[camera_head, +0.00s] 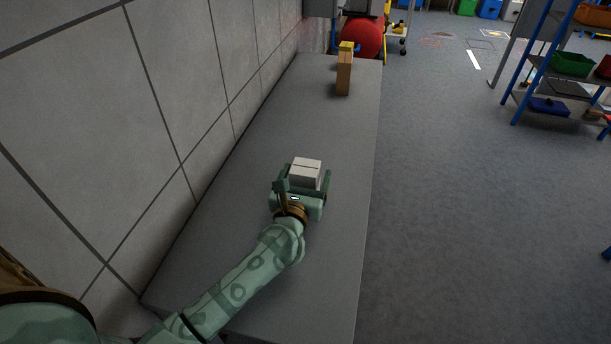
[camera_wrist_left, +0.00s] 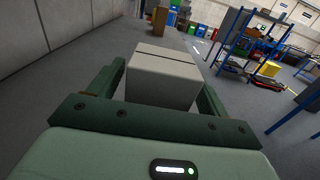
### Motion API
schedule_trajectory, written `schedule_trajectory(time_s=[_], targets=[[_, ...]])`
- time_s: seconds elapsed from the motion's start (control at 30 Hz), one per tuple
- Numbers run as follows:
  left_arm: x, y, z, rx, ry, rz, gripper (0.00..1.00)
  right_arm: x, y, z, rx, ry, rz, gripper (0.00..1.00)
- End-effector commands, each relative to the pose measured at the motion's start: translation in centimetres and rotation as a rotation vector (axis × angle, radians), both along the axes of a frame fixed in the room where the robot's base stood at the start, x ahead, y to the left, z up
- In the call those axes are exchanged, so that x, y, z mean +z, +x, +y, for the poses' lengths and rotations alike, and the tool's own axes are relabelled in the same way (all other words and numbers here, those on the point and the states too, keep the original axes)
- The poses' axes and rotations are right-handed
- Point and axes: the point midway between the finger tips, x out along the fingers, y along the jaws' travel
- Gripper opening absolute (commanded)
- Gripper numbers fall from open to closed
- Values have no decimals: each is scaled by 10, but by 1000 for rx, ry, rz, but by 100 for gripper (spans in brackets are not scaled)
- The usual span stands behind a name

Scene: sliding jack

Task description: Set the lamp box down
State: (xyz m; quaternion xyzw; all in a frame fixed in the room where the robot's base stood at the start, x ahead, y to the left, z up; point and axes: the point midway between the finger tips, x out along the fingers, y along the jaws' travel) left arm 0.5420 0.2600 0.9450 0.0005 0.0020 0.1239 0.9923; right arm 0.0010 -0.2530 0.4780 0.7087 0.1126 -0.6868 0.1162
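The lamp box, a white box with a dark seam across its top, (camera_head: 305,171) is at my left gripper (camera_head: 304,181), over the middle of the grey bench top. In the left wrist view the box (camera_wrist_left: 163,80) sits between the two green fingers (camera_wrist_left: 164,88), its sides against the finger ends, and reaches past them. The left gripper looks shut on it. The underside of the box is hidden, so I cannot tell whether it touches the bench. My right gripper is not in view.
The long grey bench (camera_head: 310,110) runs along a tiled wall (camera_head: 160,70) at left. A brown upright block (camera_head: 344,78) with a yellow item stands at its far end. Open floor lies right of the bench. A blue-framed shelf (camera_head: 537,62) stands farther right.

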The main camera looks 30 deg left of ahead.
Motion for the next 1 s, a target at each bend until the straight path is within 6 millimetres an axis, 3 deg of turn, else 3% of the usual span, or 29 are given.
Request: schedule_trajectory(time_s=[0.27,0.7,1.0], targets=[[3,-4,-1,-1,0,1,78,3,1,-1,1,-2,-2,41],[2,-95,-24,-1,-1,3,78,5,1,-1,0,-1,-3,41],[3,-117,-29,0,0,0,78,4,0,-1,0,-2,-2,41]])
